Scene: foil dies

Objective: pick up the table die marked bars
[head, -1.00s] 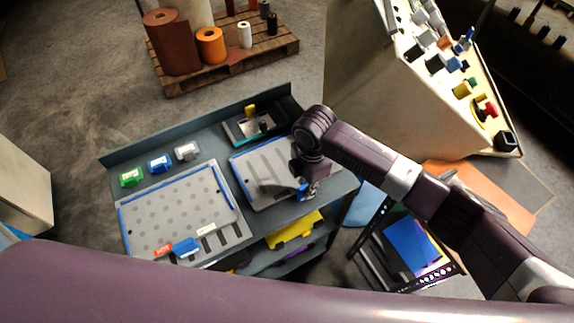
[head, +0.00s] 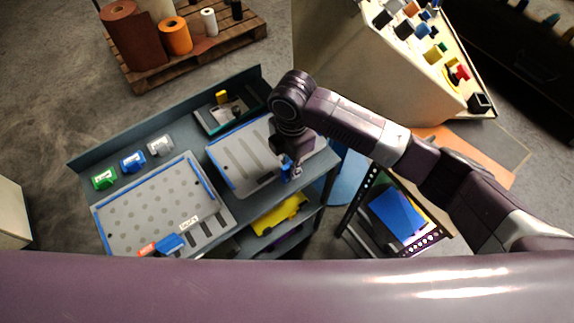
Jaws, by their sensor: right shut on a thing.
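The die marked bars (head: 240,160) is a grey plate with long dark bar marks and a blue left edge. It lies flat on the right part of the grey-blue table (head: 222,208). My right gripper (head: 291,174) comes down at the plate's front right side and is shut on the die there, by a small blue part. My wrist hides the plate's right part and most of the grip. I cannot see the fingertips clearly. My left gripper is not in view.
A grey plate with dots (head: 150,205) lies on the left of the table. Green (head: 104,179), blue (head: 133,162) and grey (head: 160,145) blocks stand behind it. A dark tray (head: 228,115) sits at the back. A sloped control console (head: 350,75) stands behind my right arm.

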